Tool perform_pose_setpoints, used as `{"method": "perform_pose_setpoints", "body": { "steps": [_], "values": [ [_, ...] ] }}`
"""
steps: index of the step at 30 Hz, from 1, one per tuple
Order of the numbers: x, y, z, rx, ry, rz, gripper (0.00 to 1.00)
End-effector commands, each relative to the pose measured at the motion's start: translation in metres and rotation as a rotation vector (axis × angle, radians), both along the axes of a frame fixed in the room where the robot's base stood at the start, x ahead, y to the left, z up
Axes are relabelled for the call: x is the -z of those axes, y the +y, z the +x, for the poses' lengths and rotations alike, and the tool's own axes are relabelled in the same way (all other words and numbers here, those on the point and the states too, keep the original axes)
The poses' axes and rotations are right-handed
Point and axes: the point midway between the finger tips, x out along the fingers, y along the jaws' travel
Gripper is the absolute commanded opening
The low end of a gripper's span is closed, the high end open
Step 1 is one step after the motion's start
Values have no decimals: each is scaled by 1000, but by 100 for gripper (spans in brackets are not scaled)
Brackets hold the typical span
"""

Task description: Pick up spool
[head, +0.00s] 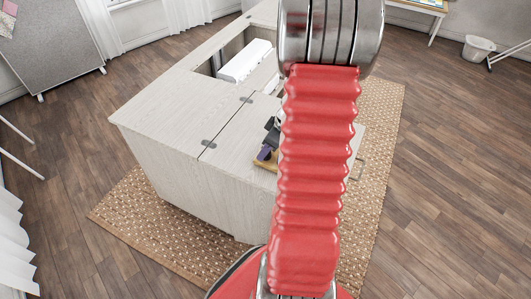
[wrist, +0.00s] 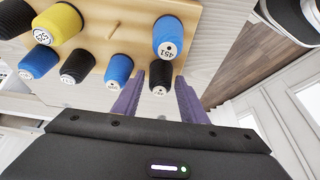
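In the wrist view the purple fingers of my gripper (wrist: 158,98) are spread apart. A black spool (wrist: 160,77) with a white label stands between their tips, with gaps on both sides. Close by is a blue spool (wrist: 168,38) marked 451. Another blue spool (wrist: 118,70), a black spool (wrist: 78,66), a yellow spool (wrist: 58,22) and further blue and black ones stand on the same light wooden rack (wrist: 140,20). In the head view my red arm hides most of the rack (head: 265,165); a few dark and purple shapes show beside it.
The rack stands on a pale wood sewing cabinet (head: 165,110). A white machine (head: 245,62) sits in the cabinet's recess. A woven rug (head: 130,215) lies under the cabinet. Wood floor is open around it, with a grey board (head: 45,50) at the far left.

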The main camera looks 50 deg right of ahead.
Motion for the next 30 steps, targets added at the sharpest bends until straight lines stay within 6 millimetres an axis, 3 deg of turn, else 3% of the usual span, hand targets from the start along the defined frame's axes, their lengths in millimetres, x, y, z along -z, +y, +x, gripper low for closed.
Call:
{"method": "perform_pose_setpoints", "body": {
  "steps": [7,20,30],
  "values": [
    [0,0,0,1,0,0,38],
    [0,0,0,1,0,0,8],
    [-3,-1,0,1,-1,0,8]
  ]
}}
